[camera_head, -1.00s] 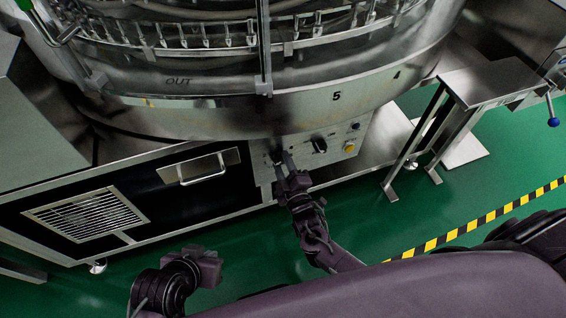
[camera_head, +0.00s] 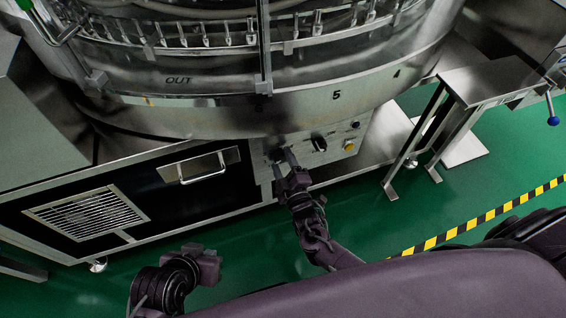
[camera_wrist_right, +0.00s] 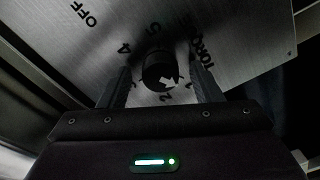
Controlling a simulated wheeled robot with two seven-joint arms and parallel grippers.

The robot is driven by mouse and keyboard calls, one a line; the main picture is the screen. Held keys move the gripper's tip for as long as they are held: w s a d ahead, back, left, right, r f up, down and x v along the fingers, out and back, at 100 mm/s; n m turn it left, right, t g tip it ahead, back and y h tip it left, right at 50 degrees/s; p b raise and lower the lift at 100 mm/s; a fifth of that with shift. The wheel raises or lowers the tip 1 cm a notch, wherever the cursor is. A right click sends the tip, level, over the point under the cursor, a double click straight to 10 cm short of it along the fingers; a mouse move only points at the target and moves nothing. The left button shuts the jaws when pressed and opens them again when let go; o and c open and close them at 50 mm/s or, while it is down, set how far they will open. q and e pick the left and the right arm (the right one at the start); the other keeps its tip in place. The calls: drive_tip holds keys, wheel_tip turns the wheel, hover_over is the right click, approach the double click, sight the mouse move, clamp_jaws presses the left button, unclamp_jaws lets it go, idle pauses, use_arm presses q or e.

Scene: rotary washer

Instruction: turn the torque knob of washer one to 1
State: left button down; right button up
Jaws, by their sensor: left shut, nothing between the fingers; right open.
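In the head view my right gripper (camera_head: 282,158) is at the left part of the washer's control panel (camera_head: 334,146) and hides this knob. My left gripper (camera_head: 208,262) is shut and empty, low over the green floor.
The rotary washer (camera_head: 220,115) overhangs the panel. Another dark knob (camera_head: 319,142) and a yellow button (camera_head: 349,146) sit right of my right gripper. A handled drawer (camera_head: 200,167) is left of it. A steel stand (camera_head: 482,85) is at right. Green floor lies in front.

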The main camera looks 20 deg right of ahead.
use_arm(q)
drive_tip(key=shift+s+a+g+y+p, duration=0.15)
drive_tip(key=shift+a+g+y+p, duration=0.35)
drive_tip(key=shift+a+p, duration=0.5)
use_arm(e)
drive_tip(key=s, duration=0.7)
drive_tip(key=shift+s, duration=0.4)
use_arm(q)
drive_tip(key=shift+r, duration=0.1)
use_arm(e)
drive_tip(key=shift+d, duration=0.1)
